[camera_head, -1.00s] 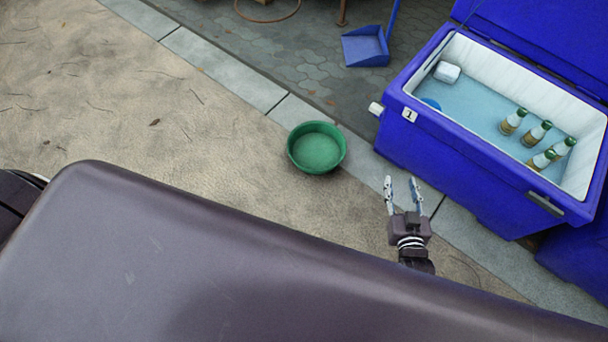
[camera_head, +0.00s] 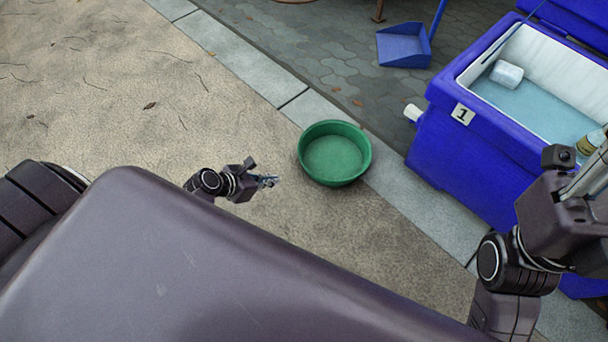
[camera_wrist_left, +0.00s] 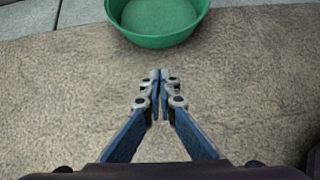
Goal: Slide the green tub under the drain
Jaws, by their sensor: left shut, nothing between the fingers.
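The green tub (camera_head: 335,158) is round and empty. It stands upright on the ground at the paving edge, left of the blue cooler. The drain is the white spout (camera_head: 413,113) low on the cooler's left end; the tub is below and left of it in the picture, apart from it. My left gripper (camera_head: 270,181) is shut and empty, left of the tub and pointing at it with a gap. In the left wrist view the closed fingertips (camera_wrist_left: 160,76) are just short of the tub (camera_wrist_left: 158,22). My right gripper (camera_head: 592,172) is in front of the cooler, its fingertips cut off by the frame.
The blue cooler (camera_head: 470,150), lid open, holds water, a white block (camera_head: 506,74) and a bottle (camera_head: 592,143). A blue dustpan (camera_head: 403,47) lies on the paving behind. A pale kerb strip (camera_head: 310,108) runs beside the tub.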

